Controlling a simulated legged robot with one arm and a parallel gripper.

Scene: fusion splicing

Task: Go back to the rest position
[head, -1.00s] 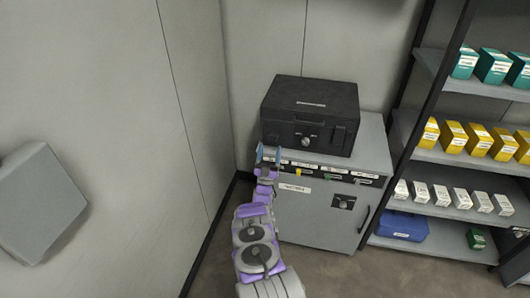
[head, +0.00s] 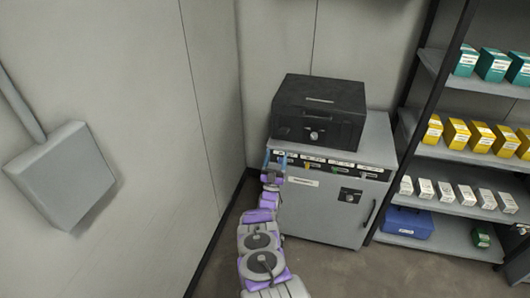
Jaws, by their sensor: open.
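My gripper (head: 274,158) is at the end of my purple and grey arm, in front of the left front edge of a grey cabinet (head: 318,212). Its two bluish fingers point up and are apart, with nothing seen between them. A black box (head: 319,112) with a round dial sits on top of the cabinet, just behind and above the gripper. I cannot tell whether the gripper touches the cabinet.
A shelf rack (head: 449,158) with teal, yellow and white boxes stands at right. A blue case (head: 408,222) lies on its low shelf. A grey wall box (head: 62,176) hangs on the left wall. Floor (head: 345,270) before the cabinet is clear.

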